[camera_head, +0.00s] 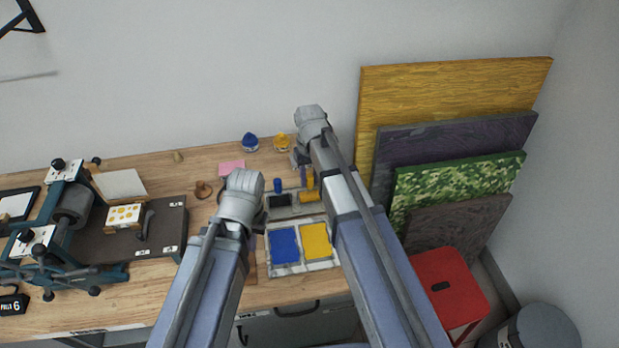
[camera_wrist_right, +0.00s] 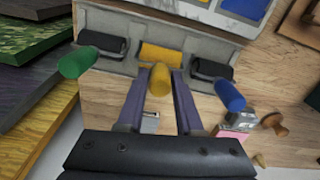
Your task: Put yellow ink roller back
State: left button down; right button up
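The yellow ink roller (camera_wrist_right: 160,52) lies in the middle slot of the grey roller holder (camera_wrist_right: 127,64), its handle (camera_wrist_right: 160,80) pointing toward the right wrist camera. It also shows in the head view (camera_head: 309,196). My right gripper (camera_wrist_right: 160,88) has one finger on each side of the yellow handle, with what looks like a narrow gap, so it appears open around it. In the head view the right gripper (camera_head: 302,160) is partly hidden by its arm. My left arm reaches in left of the holder, and its wrist hides its fingers.
A green-handled roller (camera_wrist_right: 78,62) and a blue-handled roller (camera_wrist_right: 229,96) lie in the slots either side. Blue ink (camera_head: 284,245) and yellow ink (camera_head: 317,241) slabs are in front. A press (camera_head: 72,205) stands left; boards (camera_head: 455,95) lean right.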

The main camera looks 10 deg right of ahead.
jog(key=o, duration=0.4)
jog(key=shift+c, duration=0.2)
jog(key=shift+r, duration=0.1)
notch_tip(320, 180, up, 13)
jog(key=p, duration=1.3)
jog(key=s+a+n, duration=0.1)
jog(key=s+a, duration=0.2)
jog(key=s, duration=0.6)
jog(key=s+a+h, duration=0.1)
jog(key=s+a, duration=0.2)
jog(key=s, duration=0.6)
jog(key=shift+s+a+n, duration=0.3)
jog(key=shift+s+n, duration=0.05)
jog(key=shift+n, duration=0.05)
